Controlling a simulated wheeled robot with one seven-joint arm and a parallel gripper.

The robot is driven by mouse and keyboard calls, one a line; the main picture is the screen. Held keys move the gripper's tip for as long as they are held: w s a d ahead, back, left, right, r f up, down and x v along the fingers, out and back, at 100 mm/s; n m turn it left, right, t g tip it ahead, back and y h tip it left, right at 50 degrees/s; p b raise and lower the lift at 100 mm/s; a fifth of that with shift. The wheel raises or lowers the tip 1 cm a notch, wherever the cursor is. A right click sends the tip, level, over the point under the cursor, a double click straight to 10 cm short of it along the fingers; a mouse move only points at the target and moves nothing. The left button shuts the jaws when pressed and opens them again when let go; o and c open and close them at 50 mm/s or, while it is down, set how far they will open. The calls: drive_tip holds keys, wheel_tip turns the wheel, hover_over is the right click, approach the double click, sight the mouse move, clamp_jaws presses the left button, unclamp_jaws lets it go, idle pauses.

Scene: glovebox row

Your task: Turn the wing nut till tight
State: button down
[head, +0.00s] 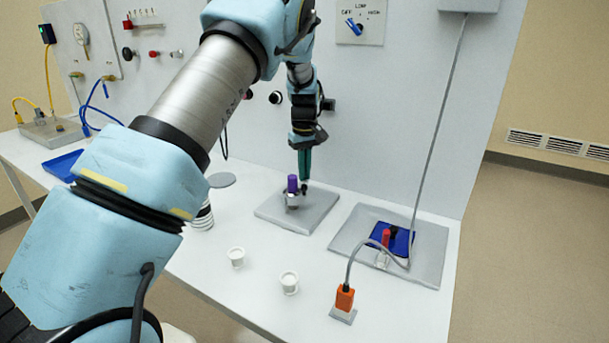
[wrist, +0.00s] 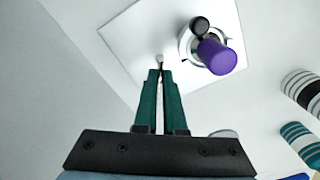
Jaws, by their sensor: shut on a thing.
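My gripper (head: 304,176) points down over a grey plate (head: 325,214) on the bench. In the wrist view its green fingers (wrist: 160,72) are nearly together, shut on a small pale piece (wrist: 159,58) at their tips. This piece seems to be the wing nut; its wings are mostly hidden by the fingers. A purple-topped cylinder (head: 292,184) in a metal ring stands upright on the same plate, right beside the fingertips. In the wrist view the purple cylinder (wrist: 216,56) is to the right of the fingers, with a dark round knob (wrist: 200,25) against its ring.
Two white cups (head: 289,283) stand in front of the plate. An orange plug (head: 344,297) with a grey cable is at the front right. A second plate (head: 431,262) carries a blue pad and a red-topped part. The panel wall rises close behind.

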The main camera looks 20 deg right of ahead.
drive_tip(key=m+b, duration=0.1)
drive_tip(key=m, duration=0.2)
drive_tip(key=shift+m, duration=0.3)
drive_tip(key=m, duration=0.3)
drive_tip(key=shift+m, duration=0.3)
drive_tip(key=m, duration=0.3)
drive_tip(key=shift+m+b, duration=0.4)
drive_tip(key=m, duration=0.3)
drive_tip(key=shift+m, duration=0.3)
drive_tip(key=m, duration=0.3)
drive_tip(key=shift+r+m, duration=0.1)
drive_tip(key=shift+m, duration=0.2)
drive_tip(key=m+p, duration=0.1)
drive_tip(key=m, duration=0.2)
drive_tip(key=shift+m, duration=0.3)
drive_tip(key=m, duration=0.3)
drive_tip(key=shift+m+p, duration=0.65)
drive_tip(key=shift+m, duration=1.45)
